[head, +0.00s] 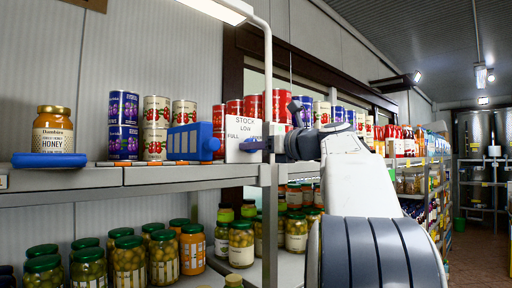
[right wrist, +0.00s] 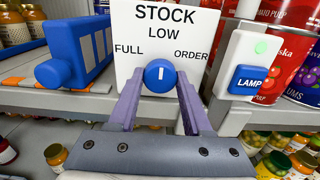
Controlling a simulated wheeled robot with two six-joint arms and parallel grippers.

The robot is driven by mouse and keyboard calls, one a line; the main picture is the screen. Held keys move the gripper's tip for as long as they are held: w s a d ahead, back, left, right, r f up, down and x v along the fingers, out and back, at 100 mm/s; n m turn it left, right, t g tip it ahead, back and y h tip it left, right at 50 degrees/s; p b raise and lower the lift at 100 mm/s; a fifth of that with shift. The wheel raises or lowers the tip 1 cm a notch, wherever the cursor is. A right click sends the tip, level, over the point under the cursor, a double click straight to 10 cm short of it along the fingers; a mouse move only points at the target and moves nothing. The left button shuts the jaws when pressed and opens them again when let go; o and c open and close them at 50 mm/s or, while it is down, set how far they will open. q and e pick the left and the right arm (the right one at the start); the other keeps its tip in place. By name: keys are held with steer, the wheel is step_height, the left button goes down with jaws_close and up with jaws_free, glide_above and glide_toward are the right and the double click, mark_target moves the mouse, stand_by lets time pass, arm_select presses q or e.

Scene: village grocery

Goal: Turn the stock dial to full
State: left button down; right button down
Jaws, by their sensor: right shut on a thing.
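The stock dial is a round blue knob (right wrist: 160,75) on a white sign plate (right wrist: 130,25) marked STOCK, with FULL at the left, LOW at the top and ORDER at the right. Its white mark points straight up, at LOW. My right gripper (right wrist: 160,88) is shut on the knob, one purple finger on each side. In the head view the right gripper (head: 266,145) reaches the sign plate (head: 236,130) from the right, with the blue knob (head: 250,146) partly showing in front of the plate. My left gripper is out of view.
A white box with a green light and a blue LAMP button (right wrist: 249,80) sits right of the sign. A blue box-like device (head: 192,142) stands to its left. A honey jar (head: 53,130) and several cans share the shelf. A shelf post (head: 267,80) stands close to the gripper.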

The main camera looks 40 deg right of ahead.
steer(key=shift+n, duration=0.4)
steer(key=n+b, duration=0.3)
steer(key=n, duration=0.8)
steer(key=shift+b, duration=0.4)
steer(key=shift+n, duration=0.3)
steer(key=shift+c, duration=1.8)
jaws_free()
steer(key=shift+d, duration=0.1)
steer(key=s+b, duration=0.3)
steer(key=s, duration=0.7)
steer(key=shift+s+d, duration=0.25)
steer(key=shift+d, duration=0.1)
